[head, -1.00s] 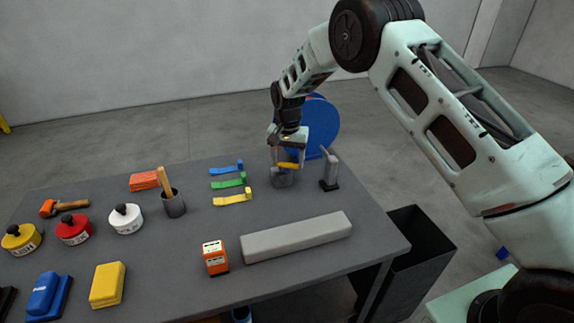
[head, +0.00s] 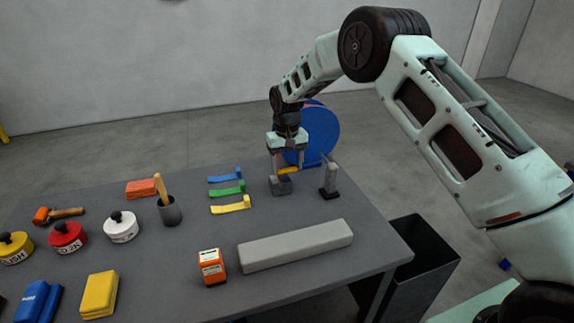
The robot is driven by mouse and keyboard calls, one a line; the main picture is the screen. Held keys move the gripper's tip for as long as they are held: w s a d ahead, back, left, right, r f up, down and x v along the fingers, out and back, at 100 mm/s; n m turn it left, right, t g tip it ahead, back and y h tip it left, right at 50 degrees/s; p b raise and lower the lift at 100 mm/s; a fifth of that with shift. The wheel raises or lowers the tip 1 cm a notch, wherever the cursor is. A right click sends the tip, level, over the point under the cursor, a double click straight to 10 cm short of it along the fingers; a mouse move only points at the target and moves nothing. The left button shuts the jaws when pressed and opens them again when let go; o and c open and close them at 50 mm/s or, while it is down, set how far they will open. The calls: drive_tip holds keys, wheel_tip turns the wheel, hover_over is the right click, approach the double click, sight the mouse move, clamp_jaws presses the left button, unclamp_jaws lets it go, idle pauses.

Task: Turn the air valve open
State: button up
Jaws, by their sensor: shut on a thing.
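The air valve is a small grey block (head: 281,187) near the far right part of the table, with a yellow-orange handle (head: 288,170) on top. My gripper (head: 287,169) points down over it, with its fingers on either side of the handle. The gripper is shut on the handle. The fingers and wrist hide part of the valve, and its exact angle is hard to read at this size.
A grey upright piece on a black base (head: 329,180) stands close to the right of the valve. A blue disc (head: 322,132) stands behind. Blue, green and yellow levers (head: 230,206) lie to the left. A long grey bar (head: 295,245) lies in front.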

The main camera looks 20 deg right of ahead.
sight(287, 169)
idle(0.3)
drive_tip(key=o, duration=1)
drive_tip(key=shift+r, duration=0.1)
wheel_tip(287, 169, up, 17)
drive_tip(key=b, duration=0.3)
drive_tip(key=shift+r, duration=0.15)
